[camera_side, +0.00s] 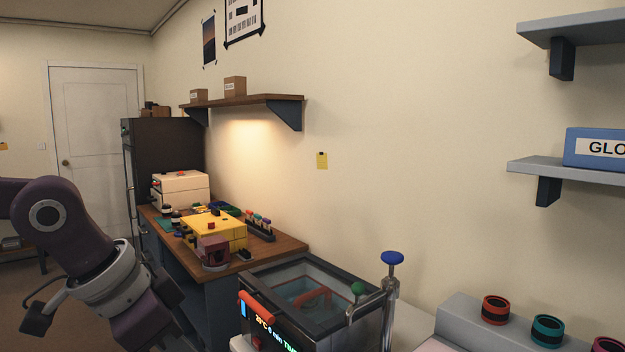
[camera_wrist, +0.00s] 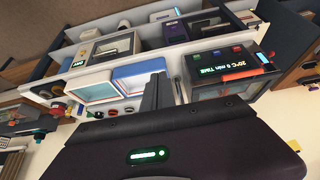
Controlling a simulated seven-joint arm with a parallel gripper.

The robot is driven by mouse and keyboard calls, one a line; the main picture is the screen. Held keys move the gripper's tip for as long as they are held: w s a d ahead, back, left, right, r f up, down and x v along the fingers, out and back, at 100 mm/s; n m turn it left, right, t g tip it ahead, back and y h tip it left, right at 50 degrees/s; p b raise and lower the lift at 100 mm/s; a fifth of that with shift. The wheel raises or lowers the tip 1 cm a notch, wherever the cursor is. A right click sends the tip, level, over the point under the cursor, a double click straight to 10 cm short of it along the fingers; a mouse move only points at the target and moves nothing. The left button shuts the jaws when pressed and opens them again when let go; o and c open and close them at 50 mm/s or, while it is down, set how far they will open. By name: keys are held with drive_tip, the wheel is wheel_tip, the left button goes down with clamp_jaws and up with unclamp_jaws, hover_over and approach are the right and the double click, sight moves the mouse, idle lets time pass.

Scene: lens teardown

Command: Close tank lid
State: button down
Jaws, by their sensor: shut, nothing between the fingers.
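The tank (camera_side: 283,327) stands at the bottom centre of the side view, with a lit display on its dark front. Its dark-framed glass lid (camera_side: 345,277) is at the top, and a red handle (camera_side: 257,306) shows at the front left. I cannot tell whether the lid lies fully down. A red shape and bluish liquid show inside. In the wrist view the tank (camera_wrist: 228,62) is right of my fingers, its display upside down. My gripper (camera_wrist: 158,88) is shut and empty, apart from the tank.
A grey block with coloured rings (camera_side: 460,312) is at the right.

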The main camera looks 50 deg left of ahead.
drive_tip(key=w+a+r+t+h, duration=0.1)
drive_tip(key=w+a+r, duration=0.2)
drive_tip(key=w+r, duration=0.6)
drive_tip(key=w+a+r+t, duration=0.25)
drive_tip(key=w+r, duration=0.25)
drive_tip(key=w, duration=0.7)
drive_tip(key=w+a+r+t, duration=0.1)
drive_tip(key=w+a+r, duration=0.25)
drive_tip(key=a, duration=0.35)
drive_tip(key=w+a+r+t+y, duration=0.1)
drive_tip(key=w+a+r, duration=0.1)
drive_tip(key=w+a, duration=0.35)
drive_tip(key=w+a+r+t, duration=0.1)
drive_tip(key=w+a+r, duration=0.1)
drive_tip(key=w+a, duration=0.35)
drive_tip(key=a+f+x, duration=0.1)
drive_tip(key=a+x, duration=0.1)
drive_tip(key=x, duration=0.6)
drive_tip(key=s+f, duration=0.2)
drive_tip(key=s, duration=0.1)
drive_tip(key=shift+s+d+f, duration=0.15)
drive_tip(key=shift+f, duration=0.15)
